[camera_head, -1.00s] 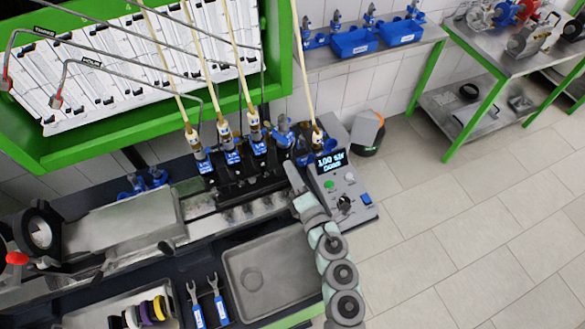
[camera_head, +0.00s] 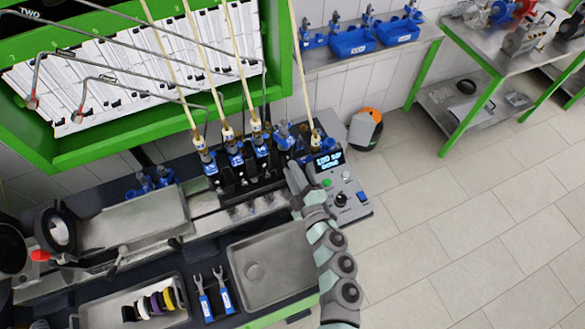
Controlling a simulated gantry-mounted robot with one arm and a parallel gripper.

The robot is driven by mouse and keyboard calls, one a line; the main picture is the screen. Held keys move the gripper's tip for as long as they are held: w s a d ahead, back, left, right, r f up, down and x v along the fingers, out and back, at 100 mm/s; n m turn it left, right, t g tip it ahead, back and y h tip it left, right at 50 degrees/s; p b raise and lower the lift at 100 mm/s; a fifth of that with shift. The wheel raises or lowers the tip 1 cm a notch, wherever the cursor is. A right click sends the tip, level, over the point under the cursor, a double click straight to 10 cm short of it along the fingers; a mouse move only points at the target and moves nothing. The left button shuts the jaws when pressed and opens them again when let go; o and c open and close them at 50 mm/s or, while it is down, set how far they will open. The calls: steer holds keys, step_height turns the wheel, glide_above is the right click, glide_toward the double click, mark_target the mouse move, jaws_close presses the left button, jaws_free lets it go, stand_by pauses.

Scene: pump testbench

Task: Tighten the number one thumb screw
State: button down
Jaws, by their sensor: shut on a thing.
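My gripper (camera_head: 296,176) reaches in from the lower right. Its tips are at the right end of the row of black clamps, just left of the control box (camera_head: 345,195). It is shut on a small part that looks like a thumb screw, but its own fingers hide that part. No number on the screw can be read. Several blue-and-white injectors (camera_head: 236,160) stand upright in the black clamps (camera_head: 240,190), with cream hoses (camera_head: 214,85) running up from them.
A green-framed rack (camera_head: 170,145) with thin metal tubes hangs above. The floor at right is clear.

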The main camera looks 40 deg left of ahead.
steer(key=shift+m+p, duration=0.45)
steer(key=shift+m, duration=0.35)
steer(key=c, duration=1.3)
jaws_free()
steer(key=b+v, duration=0.2)
steer(key=v, duration=0.9)
steer(key=shift+a, duration=0.1)
